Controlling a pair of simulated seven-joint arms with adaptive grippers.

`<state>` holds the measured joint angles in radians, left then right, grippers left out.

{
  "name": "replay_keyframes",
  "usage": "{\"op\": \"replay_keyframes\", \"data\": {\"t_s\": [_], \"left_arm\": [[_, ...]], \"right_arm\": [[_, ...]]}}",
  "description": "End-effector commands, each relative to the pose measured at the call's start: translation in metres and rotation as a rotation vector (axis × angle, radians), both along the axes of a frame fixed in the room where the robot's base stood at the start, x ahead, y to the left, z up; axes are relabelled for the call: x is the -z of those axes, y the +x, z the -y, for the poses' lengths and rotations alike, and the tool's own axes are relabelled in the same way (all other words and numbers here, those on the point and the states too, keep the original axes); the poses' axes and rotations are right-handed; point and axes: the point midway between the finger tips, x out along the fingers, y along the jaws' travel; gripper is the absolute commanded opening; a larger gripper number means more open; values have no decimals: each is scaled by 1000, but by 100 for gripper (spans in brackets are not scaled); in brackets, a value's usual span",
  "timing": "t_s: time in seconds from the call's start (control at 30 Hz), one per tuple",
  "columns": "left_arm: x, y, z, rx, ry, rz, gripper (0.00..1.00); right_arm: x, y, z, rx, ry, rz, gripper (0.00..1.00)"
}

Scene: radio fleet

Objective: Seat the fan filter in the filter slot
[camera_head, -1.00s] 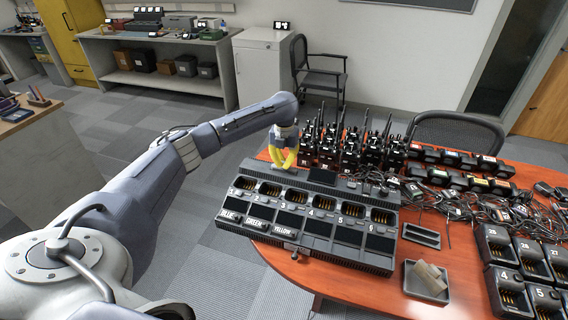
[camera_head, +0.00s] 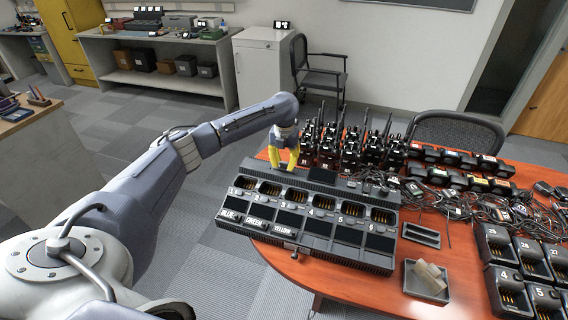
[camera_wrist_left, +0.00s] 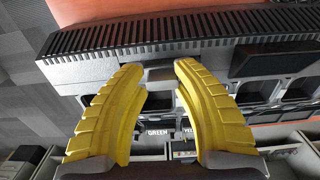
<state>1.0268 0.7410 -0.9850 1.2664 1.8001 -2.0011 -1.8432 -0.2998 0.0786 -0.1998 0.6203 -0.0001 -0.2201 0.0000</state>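The long black multi-slot charger (camera_head: 388,226) lies along the left part of the red table. Its ribbed vent edge (camera_wrist_left: 215,24) crosses the top of the left wrist view. I cannot otherwise identify the filter. My right gripper is not in view.
Upright radios (camera_head: 345,150) with antennas stand behind the charger. A small grey tray (camera_head: 412,287) with beige pieces (camera_head: 430,271) sits at its right. Tangled cables (camera_head: 490,205) and more chargers (camera_head: 510,292) fill the right side. Bare table (camera_head: 340,282) lies in front.

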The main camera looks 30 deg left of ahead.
Motion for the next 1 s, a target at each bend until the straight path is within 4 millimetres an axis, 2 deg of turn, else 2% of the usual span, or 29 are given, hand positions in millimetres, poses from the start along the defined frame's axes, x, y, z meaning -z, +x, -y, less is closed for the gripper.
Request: {"op": "replay_keyframes", "data": {"t_s": [0.13, 0.27, 0.7, 1.0], "left_arm": [[-7, 0, 0, 1, 0, 2, 27], [-24, 1, -1, 0, 1, 4, 27], [-97, 1, 0, 1, 2, 3, 27], [-121, 1, 0, 0, 0, 1, 27]], "right_arm": [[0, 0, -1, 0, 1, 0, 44], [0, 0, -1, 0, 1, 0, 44], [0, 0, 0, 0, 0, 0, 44], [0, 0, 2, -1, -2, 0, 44]]}}
